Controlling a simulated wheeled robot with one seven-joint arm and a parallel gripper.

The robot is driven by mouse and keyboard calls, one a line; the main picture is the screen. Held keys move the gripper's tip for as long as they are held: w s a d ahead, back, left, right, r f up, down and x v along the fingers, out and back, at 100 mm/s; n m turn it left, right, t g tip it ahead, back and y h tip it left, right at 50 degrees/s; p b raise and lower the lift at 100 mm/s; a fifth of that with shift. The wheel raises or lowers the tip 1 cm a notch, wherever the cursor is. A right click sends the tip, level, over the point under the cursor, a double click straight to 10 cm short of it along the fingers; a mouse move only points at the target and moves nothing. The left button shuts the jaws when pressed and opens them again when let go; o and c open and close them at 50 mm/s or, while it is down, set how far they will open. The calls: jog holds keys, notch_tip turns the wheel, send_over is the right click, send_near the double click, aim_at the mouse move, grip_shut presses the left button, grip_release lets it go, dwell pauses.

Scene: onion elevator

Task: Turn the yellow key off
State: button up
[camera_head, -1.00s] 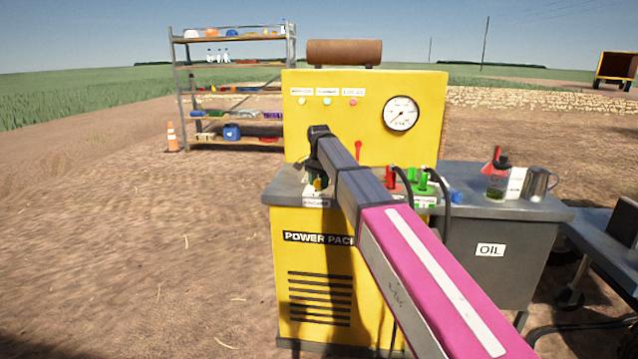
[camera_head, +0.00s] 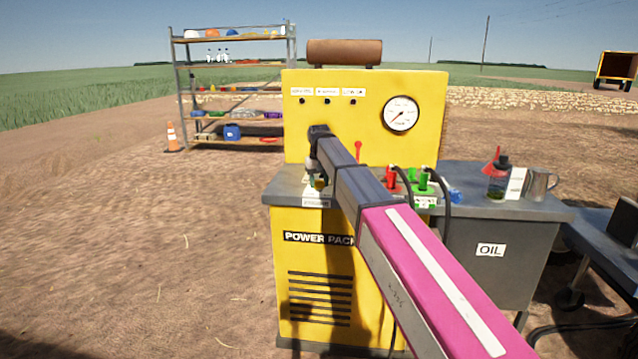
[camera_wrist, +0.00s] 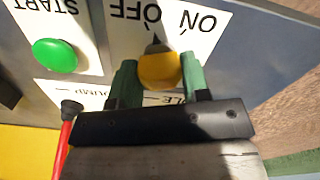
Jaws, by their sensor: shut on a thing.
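The yellow key (camera_wrist: 158,70) is a rounded yellow knob with a dark pointer on a white plate. In the wrist view the plate reads upside down, and the pointer is by the OFF lettering. My gripper (camera_wrist: 158,84) has its two green fingers on either side of the key, shut on it. In the head view my gripper (camera_head: 319,182) points down at the left of the power pack's (camera_head: 312,275) top, and the key is too small there to make out clearly. The three panel lamps (camera_head: 327,101) look dark.
A green START button (camera_wrist: 54,55) and a red lever (camera_wrist: 66,135) are close to the gripper. A pressure gauge (camera_head: 401,114) is on the yellow panel. Red and green couplings with hoses (camera_head: 422,182) stand right of my arm, and a grey OIL cabinet (camera_head: 490,270) adjoins.

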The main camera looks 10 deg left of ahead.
jog(key=shift+n, duration=0.9)
jog(key=o, duration=0.9)
jog(key=shift+r, duration=0.15)
notch_tip(320, 180, up, 11)
jog(key=shift+f, duration=0.2)
